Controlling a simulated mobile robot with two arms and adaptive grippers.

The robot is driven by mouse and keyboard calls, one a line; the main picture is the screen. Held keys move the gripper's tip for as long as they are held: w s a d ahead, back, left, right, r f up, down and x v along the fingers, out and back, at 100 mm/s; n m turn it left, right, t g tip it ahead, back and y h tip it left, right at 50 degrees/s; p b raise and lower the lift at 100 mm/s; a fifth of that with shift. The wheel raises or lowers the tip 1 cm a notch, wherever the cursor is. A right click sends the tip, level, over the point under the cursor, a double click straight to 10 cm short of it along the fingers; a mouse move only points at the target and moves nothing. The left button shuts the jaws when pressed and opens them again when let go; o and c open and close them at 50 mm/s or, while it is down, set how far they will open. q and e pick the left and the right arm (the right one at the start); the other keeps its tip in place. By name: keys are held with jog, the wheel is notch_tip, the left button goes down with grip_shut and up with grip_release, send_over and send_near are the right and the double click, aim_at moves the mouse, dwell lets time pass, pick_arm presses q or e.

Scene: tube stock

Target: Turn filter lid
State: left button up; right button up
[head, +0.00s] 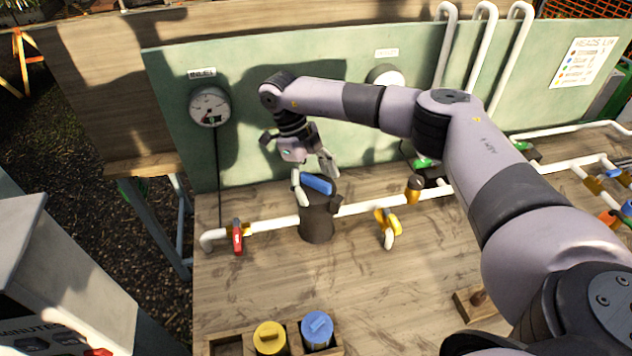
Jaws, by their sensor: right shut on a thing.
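The filter (317,222) is a dark upright cylinder set in the white pipe on the wooden bench, left of the picture's middle. Its filter lid (317,184) shows a raised blue grip bar on top. My right gripper (319,189) reaches down over it from above, with one pale finger on each side of the blue bar, and is shut on it. The rest of the lid is partly hidden by the fingers. My left gripper is out of view.
A red-handled valve (237,237) is left of the filter and a yellow valve (387,226) right. A wooden rack (223,345) at the front holds a yellow-capped (270,338) and a blue-capped container (317,328). A gauge (210,106) hangs on the green panel behind.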

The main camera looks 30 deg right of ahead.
jog(key=o, duration=1.2)
